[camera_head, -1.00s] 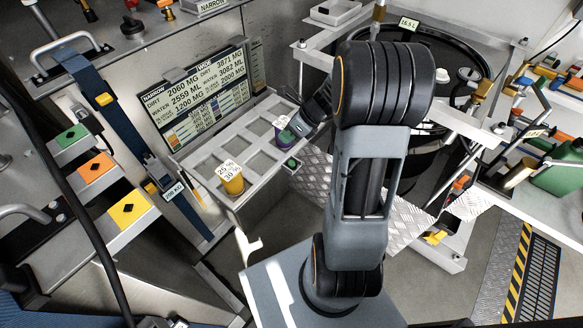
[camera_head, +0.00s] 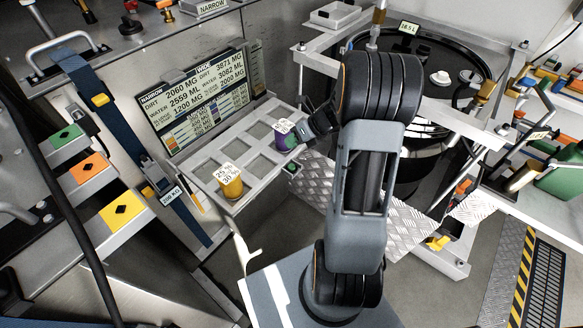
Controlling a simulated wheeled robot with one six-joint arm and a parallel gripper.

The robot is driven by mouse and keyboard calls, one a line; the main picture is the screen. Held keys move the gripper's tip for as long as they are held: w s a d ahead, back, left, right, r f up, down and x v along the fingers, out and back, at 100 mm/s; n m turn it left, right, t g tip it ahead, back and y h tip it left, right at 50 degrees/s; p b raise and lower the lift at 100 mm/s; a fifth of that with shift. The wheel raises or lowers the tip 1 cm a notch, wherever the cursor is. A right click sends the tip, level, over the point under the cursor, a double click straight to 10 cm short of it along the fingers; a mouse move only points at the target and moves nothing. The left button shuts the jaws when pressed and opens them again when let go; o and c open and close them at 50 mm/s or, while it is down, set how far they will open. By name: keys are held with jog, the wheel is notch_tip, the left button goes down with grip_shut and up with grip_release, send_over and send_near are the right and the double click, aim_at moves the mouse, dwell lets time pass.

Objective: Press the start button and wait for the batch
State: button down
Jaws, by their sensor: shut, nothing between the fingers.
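A small green button (camera_head: 292,168) sits at the front right corner of the grey tray rack; I take it to be the start button. My gripper (camera_head: 303,134) is shut and empty, above and slightly right of the button and apart from it. Its dark fingers are close beside a purple cup (camera_head: 285,141) with a white label; whether they touch it I cannot tell. A display panel (camera_head: 205,95) behind the rack lists dirt and water amounts.
The rack (camera_head: 213,145) has several square pockets; a yellow labelled cup (camera_head: 231,186) stands at its near left. A large black drum (camera_head: 435,70) in a metal frame stands right of my arm. Green, orange and yellow blocks (camera_head: 125,209) lie at the left.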

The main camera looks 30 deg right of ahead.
jog(key=b, duration=0.6)
send_over(292, 165)
notch_tip(292, 165, down, 6)
jog(key=shift+f+b, duration=0.4)
jog(key=shift+f, duration=0.55)
jog(key=shift+f, duration=0.1)
dwell(0.9)
jog(key=shift+f, duration=0.3)
jog(key=shift+f, duration=0.5)
dwell(0.7)
jog(key=shift+r, duration=0.1)
dwell(0.3)
jog(key=shift+r+p, duration=0.85)
jog(key=shift+p, duration=0.15)
